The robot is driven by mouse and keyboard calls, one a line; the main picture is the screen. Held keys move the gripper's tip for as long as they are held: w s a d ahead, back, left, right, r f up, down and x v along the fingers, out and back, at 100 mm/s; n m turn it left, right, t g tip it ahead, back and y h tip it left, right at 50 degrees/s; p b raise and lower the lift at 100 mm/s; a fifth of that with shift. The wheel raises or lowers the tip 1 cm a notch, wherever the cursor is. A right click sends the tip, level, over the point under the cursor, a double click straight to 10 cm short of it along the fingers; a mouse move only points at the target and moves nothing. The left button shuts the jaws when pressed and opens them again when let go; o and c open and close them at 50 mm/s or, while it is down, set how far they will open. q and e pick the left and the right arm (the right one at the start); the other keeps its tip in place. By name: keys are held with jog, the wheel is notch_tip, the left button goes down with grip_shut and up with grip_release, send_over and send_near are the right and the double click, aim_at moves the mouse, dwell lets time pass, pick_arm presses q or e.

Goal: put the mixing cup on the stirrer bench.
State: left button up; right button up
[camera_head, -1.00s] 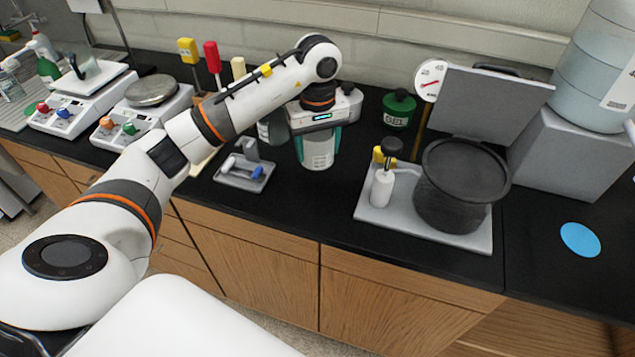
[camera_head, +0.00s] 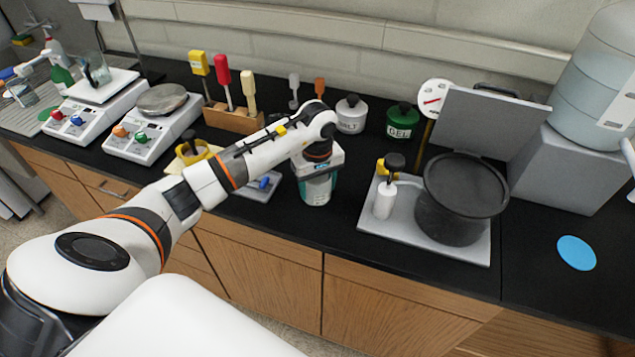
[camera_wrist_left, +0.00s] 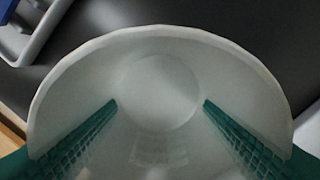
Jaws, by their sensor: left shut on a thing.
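The mixing cup (camera_head: 317,191) is pale and sits in my left gripper (camera_head: 316,197) near the middle of the black counter. In the left wrist view, the wide cup (camera_wrist_left: 160,45) fills most of the picture, and its round bottom shows. The green ribbed fingers of my left gripper (camera_wrist_left: 158,104) stand at either side of that bottom, shut on the cup. Whether the cup touches the counter is unclear. Two white units with coloured knobs stand at the left, one (camera_head: 145,138) with a round plate; I cannot tell which thing is the stirrer bench. My right gripper is out of view.
A small tray with a blue item (camera_head: 263,184) lies just left of the cup, partly behind my arm. A grey base plate (camera_head: 372,222) with a dark pot (camera_head: 447,222) stands to the right. SALT (camera_head: 351,122) and GEL (camera_head: 402,130) jars stand behind. Counter lies clear between cup and plate.

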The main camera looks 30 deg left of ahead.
pick_arm(q)
jog(key=shift+f, duration=0.2)
jog(key=o, duration=0.9)
jog(key=shift+r, duration=0.1)
jog(key=shift+o, duration=0.2)
jog(key=shift+r, duration=0.1)
notch_tip(320, 180, up, 12)
jog(key=b, duration=0.4)
